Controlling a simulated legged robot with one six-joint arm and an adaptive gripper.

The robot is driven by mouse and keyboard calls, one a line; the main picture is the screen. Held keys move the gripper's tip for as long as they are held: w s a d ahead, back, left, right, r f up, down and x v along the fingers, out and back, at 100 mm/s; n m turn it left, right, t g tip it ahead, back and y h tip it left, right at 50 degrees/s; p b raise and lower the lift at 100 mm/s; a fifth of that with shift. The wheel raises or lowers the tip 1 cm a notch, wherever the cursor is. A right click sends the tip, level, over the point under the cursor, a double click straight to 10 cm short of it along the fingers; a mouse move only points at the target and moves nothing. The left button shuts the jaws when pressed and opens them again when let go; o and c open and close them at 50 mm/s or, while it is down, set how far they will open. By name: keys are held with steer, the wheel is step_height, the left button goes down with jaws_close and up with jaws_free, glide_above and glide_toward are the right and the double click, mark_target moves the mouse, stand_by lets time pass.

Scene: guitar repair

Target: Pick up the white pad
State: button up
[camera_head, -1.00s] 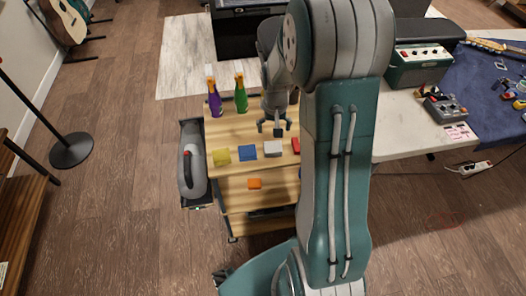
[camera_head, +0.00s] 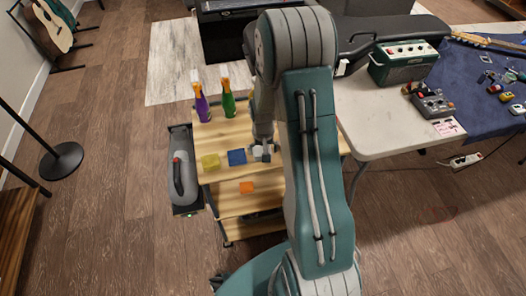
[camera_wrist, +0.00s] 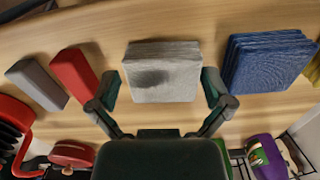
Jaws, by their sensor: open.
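The white pad (camera_wrist: 163,72) lies on the wooden top of the cart (camera_head: 229,133), and looks light grey in the wrist view. In the head view the white pad (camera_head: 258,151) is partly hidden by my gripper (camera_head: 262,150). In the wrist view my gripper (camera_wrist: 161,92) is open, with one finger on each side of the pad's near part. Whether the fingers touch the pad cannot be told. A dark shadow falls on the pad's face.
A blue pad (camera_wrist: 268,62) lies close to the right of the white pad in the wrist view. A red block (camera_wrist: 75,75) and a grey block (camera_wrist: 38,84) lie to the left. A yellow pad (camera_head: 210,161), a purple bottle (camera_head: 202,108) and a green bottle (camera_head: 228,104) also stand or lie on the cart.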

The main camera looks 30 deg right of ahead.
mark_target(262, 150)
steer(key=shift+a, duration=0.15)
steer(key=c, duration=0.6)
steer(key=shift+a, duration=0.15)
steer(key=shift+r, duration=0.15)
steer(key=shift+r, duration=0.25)
step_height(262, 150, up, 2)
steer(key=shift+r, duration=0.2)
steer(key=s+r, duration=0.3)
steer(key=s, duration=0.1)
steer(key=s+r, duration=0.3)
steer(key=s, duration=0.2)
steer(key=s+r, duration=0.4)
steer(key=s, duration=0.1)
steer(key=shift+d, duration=0.4)
